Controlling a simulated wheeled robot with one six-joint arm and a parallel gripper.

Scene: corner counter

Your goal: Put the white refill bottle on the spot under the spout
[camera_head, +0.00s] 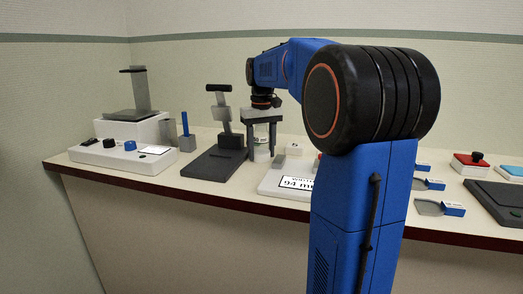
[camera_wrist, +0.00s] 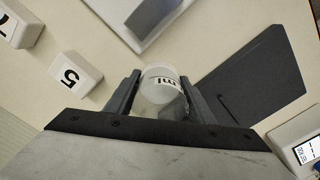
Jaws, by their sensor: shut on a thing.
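My gripper (camera_head: 261,126) points down and is shut on the white refill bottle (camera_head: 261,151), which looks upright. In the wrist view the bottle (camera_wrist: 160,82) sits between the two fingers (camera_wrist: 158,100), with "ml" lettering on its side. Just left of it in the head view is a dark stand with a flat base (camera_head: 212,165), a post and a black top piece (camera_head: 218,88). The dark base also shows right of the bottle in the wrist view (camera_wrist: 265,85). I cannot make out a marked spot or tell surely which part is the spout.
A white unit with knobs (camera_head: 122,153) and a tall grey column (camera_head: 140,92) stands at the left. A blue-handled piece (camera_head: 186,130) is near it. A white board with a "94" label (camera_head: 285,190) lies right of the bottle. Number blocks (camera_wrist: 75,72) stand nearby. My arm hides the counter's middle.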

